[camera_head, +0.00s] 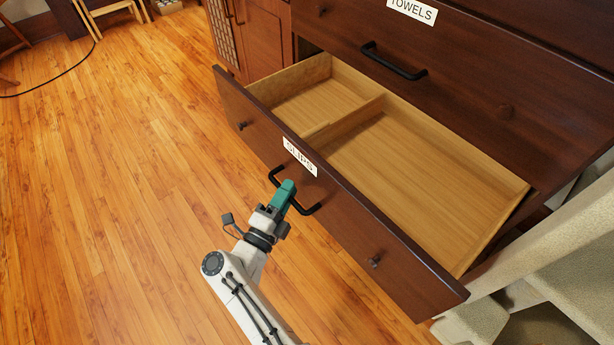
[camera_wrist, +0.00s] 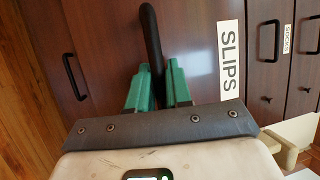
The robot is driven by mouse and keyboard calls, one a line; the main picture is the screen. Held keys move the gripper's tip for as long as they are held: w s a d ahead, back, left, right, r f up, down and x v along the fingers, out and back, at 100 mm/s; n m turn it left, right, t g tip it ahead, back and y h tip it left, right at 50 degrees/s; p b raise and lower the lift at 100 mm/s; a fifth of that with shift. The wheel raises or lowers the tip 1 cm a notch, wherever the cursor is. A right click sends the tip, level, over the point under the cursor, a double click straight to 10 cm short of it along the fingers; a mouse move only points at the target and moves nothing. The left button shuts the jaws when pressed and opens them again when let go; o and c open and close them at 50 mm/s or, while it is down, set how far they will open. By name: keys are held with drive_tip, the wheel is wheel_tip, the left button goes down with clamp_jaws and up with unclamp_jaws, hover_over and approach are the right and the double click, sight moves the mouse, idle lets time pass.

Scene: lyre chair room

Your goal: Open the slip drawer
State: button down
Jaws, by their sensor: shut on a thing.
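The slip drawer (camera_head: 340,214) is a dark wooden drawer with a white "SLIPS" label (camera_head: 300,157). It stands pulled well out of the dresser, and its light wood inside is empty, with a divider across it. My gripper (camera_head: 285,194) has green fingers and is at the middle of the drawer front, shut on the black bar handle (camera_head: 310,209). In the wrist view, the handle (camera_wrist: 151,40) runs between the two green fingers of my gripper (camera_wrist: 158,82), beside the "SLIPS" label (camera_wrist: 229,60). The fingers hide part of the handle.
The shut "TOWELS" drawer (camera_head: 480,70), with a black handle (camera_head: 393,60), is above the slip drawer. Carpeted steps with a pale side board (camera_head: 560,240) stand close at the right. Bare wooden floor (camera_head: 120,200) lies free to the left. A cabinet (camera_head: 262,35) stands behind.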

drive_tip(key=shift+s+a, duration=0.65)
drive_tip(key=shift+a, duration=0.25)
drive_tip(key=c, duration=1.1)
unclamp_jaws()
drive_tip(key=p+v, duration=0.1)
drive_tip(key=v, duration=0.9)
drive_tip(key=shift+s+a+f, duration=0.15)
drive_tip(key=shift+s+a, duration=0.05)
drive_tip(key=shift+s, duration=0.1)
